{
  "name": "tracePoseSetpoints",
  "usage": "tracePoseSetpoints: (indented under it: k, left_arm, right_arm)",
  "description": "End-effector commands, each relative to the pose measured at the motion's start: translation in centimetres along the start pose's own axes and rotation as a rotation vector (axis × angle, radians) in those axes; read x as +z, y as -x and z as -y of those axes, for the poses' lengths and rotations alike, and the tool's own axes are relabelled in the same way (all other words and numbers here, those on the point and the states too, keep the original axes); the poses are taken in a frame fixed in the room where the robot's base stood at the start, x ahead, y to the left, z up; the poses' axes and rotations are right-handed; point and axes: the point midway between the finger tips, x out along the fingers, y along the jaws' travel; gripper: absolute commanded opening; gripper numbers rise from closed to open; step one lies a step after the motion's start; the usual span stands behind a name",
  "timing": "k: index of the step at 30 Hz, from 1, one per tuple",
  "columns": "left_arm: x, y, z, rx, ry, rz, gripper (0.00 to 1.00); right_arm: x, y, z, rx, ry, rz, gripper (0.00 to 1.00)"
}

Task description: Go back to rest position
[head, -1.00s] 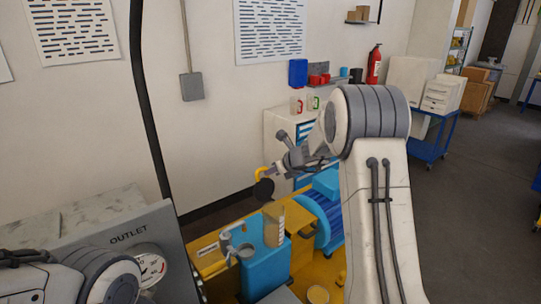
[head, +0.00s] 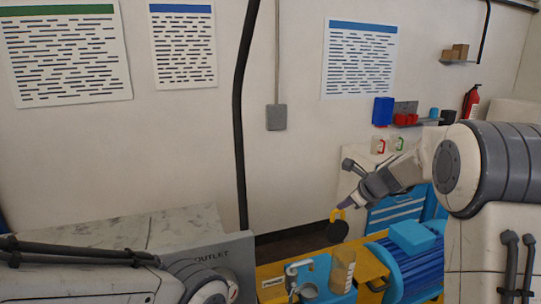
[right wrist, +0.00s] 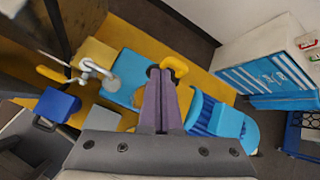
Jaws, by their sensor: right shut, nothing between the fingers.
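My right gripper (head: 347,203) is shut and empty, at the end of the white and grey arm coming in from the right. Its purple-grey fingers (right wrist: 163,95) lie together in the right wrist view. In the head view its tips appear close to a yellow handle with a black disc (head: 338,231); the handle (right wrist: 176,66) shows just beyond the tips in the right wrist view. I cannot tell whether they touch. My left arm lies across the lower left of the head view; its gripper is out of view.
A blue pump or motor (head: 408,262) and a clear cup (head: 342,272) stand on a yellow base. A white cabinet with blue drawers (right wrist: 262,72) stands behind. A black pipe (head: 241,130) runs down the wall.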

Motion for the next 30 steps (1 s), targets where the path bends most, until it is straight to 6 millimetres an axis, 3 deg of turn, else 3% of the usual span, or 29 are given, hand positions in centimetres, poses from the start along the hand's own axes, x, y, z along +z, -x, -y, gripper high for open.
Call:
tracePoseSetpoints:
  k: [1,3,9,18,22,30]
  left_arm:
    - [0.0,0.0,0.0,0.0,0.0,0.0,0.5]
    - [0.0,0.0,0.0,0.0,0.0,0.0,0.5]
    - [0.0,0.0,0.0,0.0,0.0,0.0,0.5]
    - [0.0,0.0,0.0,0.0,0.0,0.0,0.5]
    - [0.2,-3.7,0.3,0.0,0.002,0.0,0.5]
    - [0.5,-9.2,0.7,0.0,0.007,0.0,0.5]
  right_arm:
    - [-1.2,0.5,-2.9,0.04,0.195,-0.048,0.0]
    - [-3.3,1.2,-6.7,0.105,0.51,-0.111,0.0]
    - [-9.7,4.4,-15.8,0.345,1.382,-0.179,0.0]
    - [-17.7,9.3,-24.3,0.691,2.379,-0.037,0.0]
    - [-17.0,7.9,-29.5,0.731,2.496,0.084,0.0]
    - [-18.0,9.3,-39.8,0.863,2.724,0.364,0.0]
